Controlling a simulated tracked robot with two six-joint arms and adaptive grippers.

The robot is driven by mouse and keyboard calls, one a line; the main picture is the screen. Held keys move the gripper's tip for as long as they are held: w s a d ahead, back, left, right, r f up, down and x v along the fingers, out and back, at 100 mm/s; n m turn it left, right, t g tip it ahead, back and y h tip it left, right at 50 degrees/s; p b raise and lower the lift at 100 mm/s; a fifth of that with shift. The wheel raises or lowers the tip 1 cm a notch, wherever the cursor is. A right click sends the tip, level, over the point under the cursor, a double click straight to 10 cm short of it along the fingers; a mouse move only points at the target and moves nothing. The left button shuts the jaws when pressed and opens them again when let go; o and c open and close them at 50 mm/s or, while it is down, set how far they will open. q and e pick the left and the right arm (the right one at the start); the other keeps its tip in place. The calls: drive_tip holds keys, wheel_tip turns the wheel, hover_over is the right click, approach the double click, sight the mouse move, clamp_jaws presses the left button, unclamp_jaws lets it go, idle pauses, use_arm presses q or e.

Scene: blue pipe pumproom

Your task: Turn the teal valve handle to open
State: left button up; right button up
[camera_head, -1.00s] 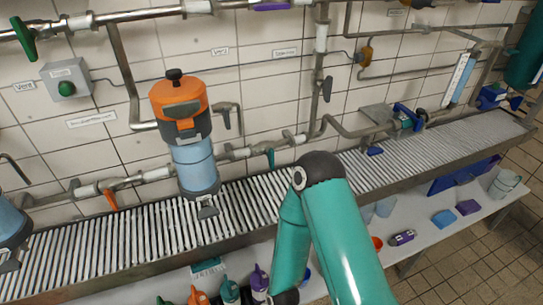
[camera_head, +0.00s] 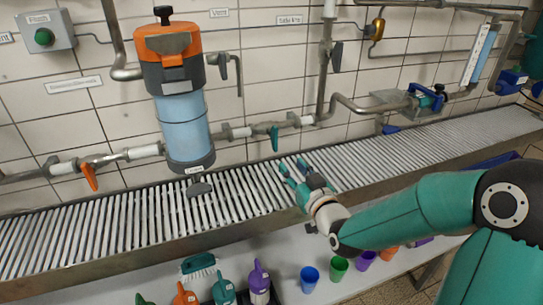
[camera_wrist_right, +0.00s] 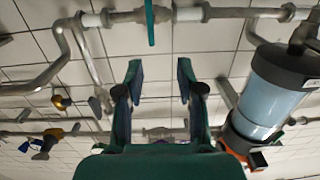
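The teal valve handle (camera_head: 274,138) sits on the horizontal pipe along the tiled wall, right of the filter unit. It hangs down, across the pipe. In the right wrist view, which is upside down, the teal handle (camera_wrist_right: 150,22) shows at the top centre on its pipe. My right gripper (camera_head: 292,169) is below and slightly right of the handle, in front of the wall and above the grating. In the right wrist view my right gripper (camera_wrist_right: 160,72) is open, with nothing between its fingers, and apart from the handle. My left gripper is not in view.
A filter unit with orange top and blue bowl (camera_head: 186,125) juts out left of the handle. An orange handle (camera_head: 90,177) hangs farther left, and a grey lever (camera_head: 238,76) above. The grated shelf (camera_head: 130,218) runs below; bottles and cups stand under it.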

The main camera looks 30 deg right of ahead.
sight(276, 136)
use_arm(q)
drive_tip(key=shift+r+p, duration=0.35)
drive_tip(key=shift+p, duration=0.5)
use_arm(e)
drive_tip(key=x, duration=0.5)
drive_tip(key=d+x, duration=0.1)
drive_tip(key=x, duration=0.5)
drive_tip(key=r+x, duration=0.1)
drive_tip(key=x, duration=0.4)
drive_tip(key=shift+w+d, duration=0.1)
drive_tip(key=shift+d, duration=0.25)
